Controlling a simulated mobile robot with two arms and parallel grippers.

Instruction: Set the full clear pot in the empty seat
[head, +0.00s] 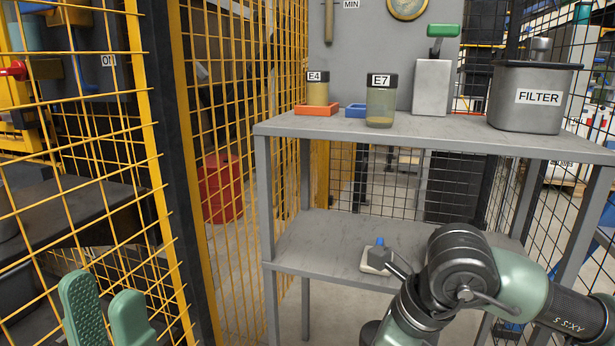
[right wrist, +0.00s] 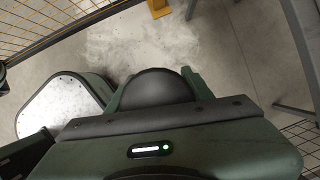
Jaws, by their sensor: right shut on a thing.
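On the upper shelf, a black-lidded pot marked E4 (head: 317,90), with tan contents, stands in an orange seat (head: 318,109). A clear pot marked E7 (head: 380,103) has a black lid and a thin layer at its bottom. It stands on the bare shelf, just right of a blue seat (head: 356,111), which looks empty as far as it shows. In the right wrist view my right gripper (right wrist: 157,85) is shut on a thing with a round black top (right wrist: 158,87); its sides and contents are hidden. My left gripper (head: 106,302) is open and empty, low at the left.
The grey shelf unit (head: 460,137) also bears a grey block with a green handle (head: 433,85) and a FILTER bin (head: 530,97). A small blue-topped device (head: 378,255) sits on the lower shelf. Yellow mesh fencing (head: 160,170) stands at the left.

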